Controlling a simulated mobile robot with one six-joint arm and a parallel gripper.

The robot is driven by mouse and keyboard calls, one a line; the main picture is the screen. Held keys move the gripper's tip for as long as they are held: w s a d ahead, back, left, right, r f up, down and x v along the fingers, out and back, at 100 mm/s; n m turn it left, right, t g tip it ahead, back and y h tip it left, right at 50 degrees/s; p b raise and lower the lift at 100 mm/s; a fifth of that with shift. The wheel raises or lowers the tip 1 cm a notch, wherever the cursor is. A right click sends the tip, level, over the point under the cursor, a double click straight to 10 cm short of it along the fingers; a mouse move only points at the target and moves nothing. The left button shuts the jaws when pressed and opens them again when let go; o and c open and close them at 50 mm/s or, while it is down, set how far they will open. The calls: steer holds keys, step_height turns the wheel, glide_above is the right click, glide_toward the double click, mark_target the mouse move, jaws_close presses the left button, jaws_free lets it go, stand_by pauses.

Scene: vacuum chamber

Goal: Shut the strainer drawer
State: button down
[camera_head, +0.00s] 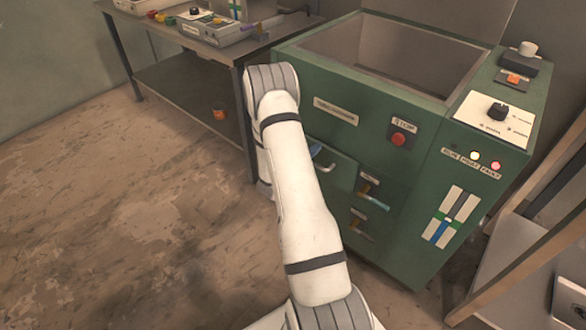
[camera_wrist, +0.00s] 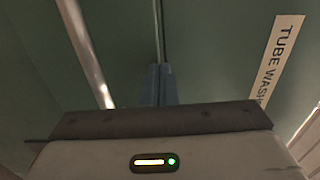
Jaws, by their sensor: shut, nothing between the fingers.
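The strainer drawer seems to be the green front panel (camera_head: 336,178) with a pale bar handle (camera_head: 321,158), low on the left of the green tube washer (camera_head: 350,137). My arm hides its left part in the head view, so I cannot tell how far it stands out. In the wrist view, a pale bar, seemingly the handle (camera_wrist: 85,50), runs along the left. A dark seam runs up the middle, and the washer's name label (camera_wrist: 277,62) is at right. My gripper (camera_wrist: 158,70) is shut and empty, its blue-grey fingertips by the seam; contact is unclear.
A red stop button (camera_head: 398,139) and small valve handles (camera_head: 371,202) are on the washer's front. A workbench (camera_head: 200,75) stands at back left. A wooden-edged shelf (camera_head: 525,250) is at right. The floor at left is mostly clear.

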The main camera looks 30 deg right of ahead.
steer(key=shift+w+d+r, duration=0.25)
steer(key=shift+s+a, duration=0.1)
steer(key=shift+a, duration=0.25)
steer(key=p+v, duration=0.2)
steer(key=v, duration=1.2)
steer(key=shift+s+f, duration=0.15)
steer(key=shift+f, duration=0.1)
